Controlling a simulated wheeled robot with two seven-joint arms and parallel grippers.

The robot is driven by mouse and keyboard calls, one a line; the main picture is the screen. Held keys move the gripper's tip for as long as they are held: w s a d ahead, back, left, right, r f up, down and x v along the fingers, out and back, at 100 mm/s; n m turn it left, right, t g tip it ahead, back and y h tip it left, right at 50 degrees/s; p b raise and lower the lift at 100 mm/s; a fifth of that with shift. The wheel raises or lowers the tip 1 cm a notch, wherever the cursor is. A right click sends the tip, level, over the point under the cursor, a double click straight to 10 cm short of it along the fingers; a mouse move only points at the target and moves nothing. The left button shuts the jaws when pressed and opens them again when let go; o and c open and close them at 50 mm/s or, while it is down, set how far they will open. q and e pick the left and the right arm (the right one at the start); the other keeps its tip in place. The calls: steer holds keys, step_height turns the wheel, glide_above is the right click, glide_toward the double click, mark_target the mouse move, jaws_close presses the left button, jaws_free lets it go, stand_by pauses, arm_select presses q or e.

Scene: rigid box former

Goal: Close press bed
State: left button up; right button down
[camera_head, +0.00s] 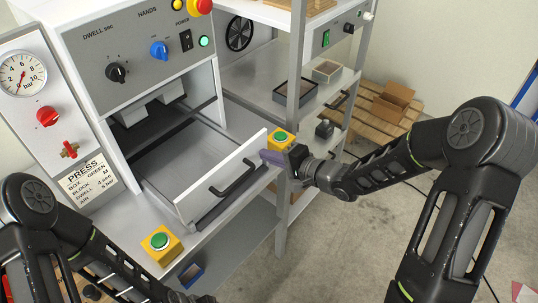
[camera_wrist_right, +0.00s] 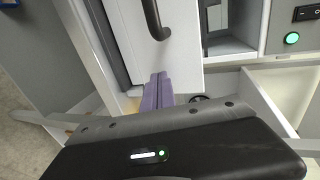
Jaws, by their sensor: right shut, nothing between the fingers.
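The press bed (camera_head: 195,163) is a grey drawer-like tray pulled out of the white press. Its white front panel (camera_head: 218,178) carries a black bar handle (camera_head: 236,180). My right gripper (camera_head: 268,157) is shut and empty, its purple fingers at the panel's right end. In the right wrist view, the shut fingers (camera_wrist_right: 158,90) are close to the edge of the white panel (camera_wrist_right: 180,50), below the handle (camera_wrist_right: 153,20). I cannot tell whether they touch it. My left arm enters at the lower left, but its gripper is out of view.
A yellow box with a green button (camera_head: 160,242) stands at the front left, another (camera_head: 282,138) behind my right gripper. A metal shelf post (camera_head: 293,80) rises near my right gripper. The shelf behind holds a small tray (camera_head: 294,92). A pallet (camera_head: 385,118) lies further back.

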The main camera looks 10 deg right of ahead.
steer(key=shift+a, duration=0.1)
steer(key=b, duration=0.2)
glide_above(220, 137)
steer(key=shift+s, duration=0.1)
arm_select(q)
steer(key=shift+a+x, duration=0.2)
steer(key=shift+x, duration=0.8)
arm_select(e)
steer(key=shift+r, duration=0.2)
